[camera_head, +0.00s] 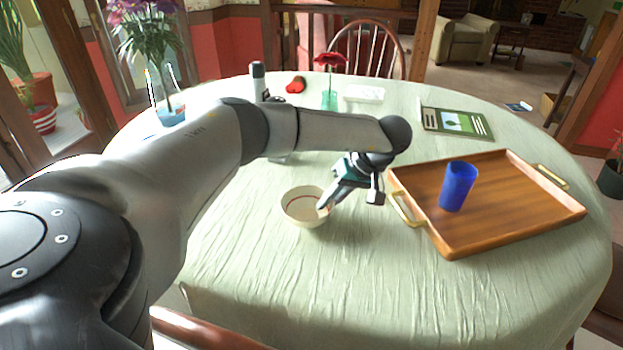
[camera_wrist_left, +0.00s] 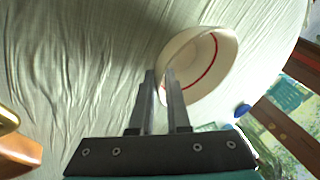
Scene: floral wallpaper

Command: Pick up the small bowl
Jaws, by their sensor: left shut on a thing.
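The small bowl (camera_head: 300,211) is cream-white with a red line inside, near the middle of the round table in the head view. My left gripper (camera_head: 325,204) reaches down to the bowl's right side and is shut on its rim. In the left wrist view the two dark fingers (camera_wrist_left: 160,82) pinch the near wall of the bowl (camera_wrist_left: 213,62). The bowl stands about upright at the table; I cannot tell whether its base touches the cloth. My right gripper is not in view.
A wooden tray (camera_head: 440,236) with metal handles lies right of the bowl and holds a blue cup (camera_head: 458,186). The pale tablecloth (camera_head: 330,285) in front is clear.

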